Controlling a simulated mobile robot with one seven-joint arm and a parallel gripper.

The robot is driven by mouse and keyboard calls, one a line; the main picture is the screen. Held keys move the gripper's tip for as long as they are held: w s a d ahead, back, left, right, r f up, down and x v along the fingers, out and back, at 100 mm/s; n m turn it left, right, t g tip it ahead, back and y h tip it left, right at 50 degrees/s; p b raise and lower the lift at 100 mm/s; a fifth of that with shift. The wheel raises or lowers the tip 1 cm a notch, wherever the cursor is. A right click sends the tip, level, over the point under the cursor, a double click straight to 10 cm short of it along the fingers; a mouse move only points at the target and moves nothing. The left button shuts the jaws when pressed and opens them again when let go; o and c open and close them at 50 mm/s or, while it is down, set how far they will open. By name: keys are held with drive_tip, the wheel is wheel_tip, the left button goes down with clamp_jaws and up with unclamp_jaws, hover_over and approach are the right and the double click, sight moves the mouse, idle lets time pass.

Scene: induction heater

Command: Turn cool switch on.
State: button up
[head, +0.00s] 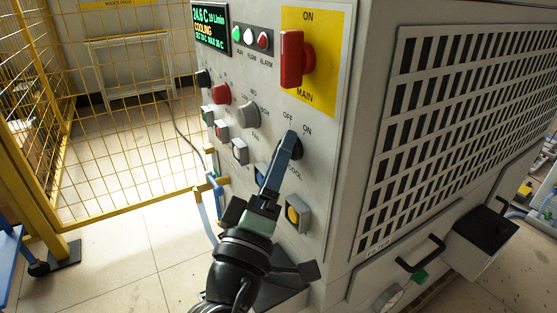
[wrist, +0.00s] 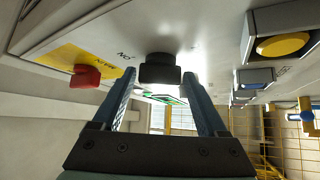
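The cool switch is a black knob (head: 297,146) on the grey front panel, with OFF and ON printed above it and COOL below. My gripper (head: 288,140) reaches up to it from below and covers part of it in the head view. In the wrist view the black knob (wrist: 160,70) sits between the two blue fingertips (wrist: 158,78). The fingers are apart, one on each side of the knob, with slim gaps; I cannot tell whether either touches. The knob's setting is hard to read.
A red main switch (head: 293,60) on a yellow plate is above. A grey knob (head: 248,114), several buttons and a yellow button (head: 293,214) surround the switch. The display (head: 210,26) reads COOLING. A yellow mesh fence (head: 120,130) stands left, with clear floor before it.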

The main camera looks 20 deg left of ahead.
drive_tip(key=shift+o, duration=1.1)
drive_tip(key=b+v, duration=0.2)
drive_tip(key=v, duration=1.1)
drive_tip(key=shift+b, duration=0.3)
drive_tip(key=shift+a, duration=0.1)
